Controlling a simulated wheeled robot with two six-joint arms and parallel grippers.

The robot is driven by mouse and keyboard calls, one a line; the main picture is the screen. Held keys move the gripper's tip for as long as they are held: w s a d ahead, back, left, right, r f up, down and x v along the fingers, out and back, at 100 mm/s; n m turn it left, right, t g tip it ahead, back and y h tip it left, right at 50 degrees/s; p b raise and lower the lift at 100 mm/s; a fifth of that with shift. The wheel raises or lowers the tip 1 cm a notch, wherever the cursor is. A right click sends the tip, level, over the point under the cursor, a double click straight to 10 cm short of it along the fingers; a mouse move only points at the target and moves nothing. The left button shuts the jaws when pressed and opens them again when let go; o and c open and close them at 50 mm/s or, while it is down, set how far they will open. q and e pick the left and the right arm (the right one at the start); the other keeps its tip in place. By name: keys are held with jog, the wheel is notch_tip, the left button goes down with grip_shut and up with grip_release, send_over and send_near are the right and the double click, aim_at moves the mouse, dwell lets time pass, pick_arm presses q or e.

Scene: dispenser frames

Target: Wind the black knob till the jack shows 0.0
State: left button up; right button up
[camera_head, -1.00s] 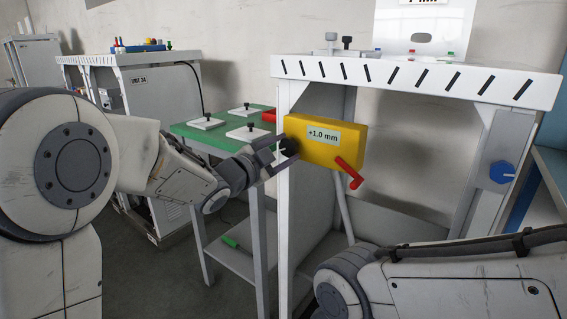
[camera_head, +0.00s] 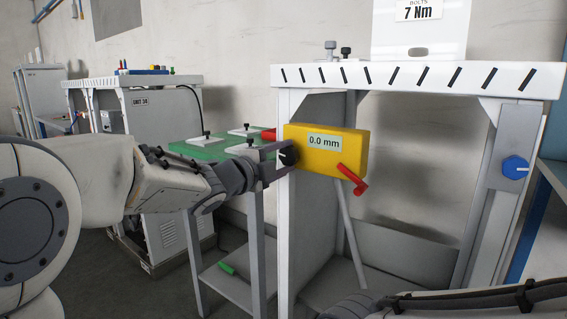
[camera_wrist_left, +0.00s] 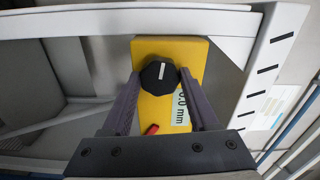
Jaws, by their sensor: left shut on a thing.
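The yellow jack (camera_head: 322,165) is fixed at the upper left of the white frame, and its display (camera_head: 324,142) reads 0.0 mm. The black knob (camera_head: 289,156) sits on the jack's left end. In the left wrist view the knob (camera_wrist_left: 159,75) has a white line running nearly along the jack's length. My left gripper (camera_head: 281,159) reaches it from the left, and its two fingers are shut on the knob, one on each side. In the left wrist view the fingers (camera_wrist_left: 160,88) flank the knob. My right gripper is not in view.
A red crank handle (camera_head: 353,180) sticks out of the jack's front. A blue knob (camera_head: 515,168) is on the frame's right post. A green-topped table (camera_head: 205,152) with several small black-knobbed plates stands behind my left gripper. A sign reading 7 Nm (camera_head: 418,12) stands on the frame.

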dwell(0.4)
pick_arm(q)
jog(key=o, duration=1.4)
jog(key=shift+c, duration=0.2)
jog(key=p+v, duration=0.1)
jog(key=v, duration=0.9)
jog(key=shift+s, duration=0.15)
jog(key=shift+a, duration=0.1)
